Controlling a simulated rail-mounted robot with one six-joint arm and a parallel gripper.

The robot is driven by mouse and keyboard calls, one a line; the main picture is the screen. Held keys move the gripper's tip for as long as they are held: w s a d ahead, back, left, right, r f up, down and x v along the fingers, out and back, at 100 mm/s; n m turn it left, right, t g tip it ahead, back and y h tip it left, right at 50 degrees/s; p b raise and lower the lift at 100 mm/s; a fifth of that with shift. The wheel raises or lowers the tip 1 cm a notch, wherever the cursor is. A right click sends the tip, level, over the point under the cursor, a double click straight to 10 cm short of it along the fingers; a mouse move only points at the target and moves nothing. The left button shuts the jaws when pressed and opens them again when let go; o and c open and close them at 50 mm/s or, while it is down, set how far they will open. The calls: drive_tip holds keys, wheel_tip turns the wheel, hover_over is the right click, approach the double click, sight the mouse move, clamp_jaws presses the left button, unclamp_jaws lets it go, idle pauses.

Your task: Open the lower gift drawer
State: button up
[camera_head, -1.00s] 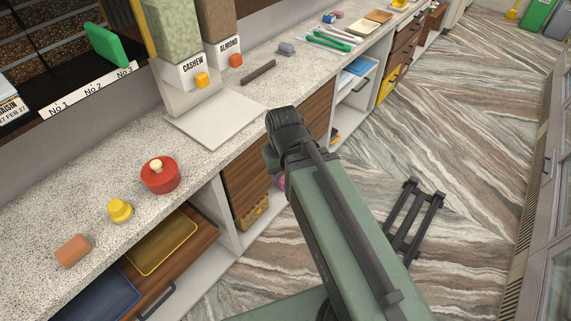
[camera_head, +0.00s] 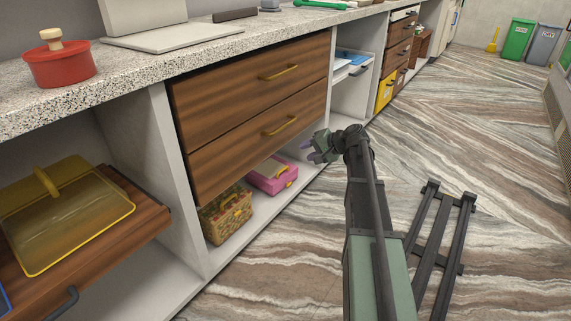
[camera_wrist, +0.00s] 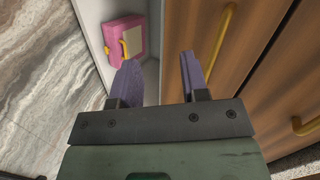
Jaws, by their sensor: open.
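The lower gift drawer (camera_head: 240,150) is a closed brown wooden front with a yellow bar handle (camera_head: 281,125), under a matching closed upper drawer (camera_head: 235,92). My gripper (camera_head: 310,148) is to the right of and slightly below that handle, in front of the cabinet. In the wrist view my gripper (camera_wrist: 160,68) shows two purple fingers, open with nothing between them. The lower drawer's handle (camera_wrist: 220,45) is right of the fingers there, apart from them. The upper drawer's handle (camera_wrist: 304,126) is farther right.
Under the drawers, a pink box (camera_head: 272,175) and a woven basket (camera_head: 226,214) sit on the open shelf. A pulled-out wooden tray (camera_head: 130,230) with a yellow-rimmed lid is at left. A dark slatted frame (camera_head: 435,245) lies on the floor at right. Floor before the drawers is clear.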

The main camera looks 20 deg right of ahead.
sight(285, 124)
drive_tip(key=w+d+r+m+t+y+p, duration=0.1)
drive_tip(key=w+d+r+m+t+p, duration=0.15)
drive_tip(key=w+r+t, duration=0.3)
drive_tip(key=shift+m+g, duration=0.25)
drive_tip(key=shift+g, duration=0.3)
drive_tip(key=b+x, duration=0.1)
drive_tip(key=x, duration=0.2)
drive_tip(key=b+x, duration=0.1)
drive_tip(key=x, duration=0.3)
drive_tip(key=d+f+x, duration=0.1)
drive_tip(key=x, duration=0.3)
drive_tip(key=shift+w+f+b, duration=0.1)
drive_tip(key=shift+w+b, duration=0.25)
drive_tip(key=shift+b, duration=0.05)
clamp_jaws()
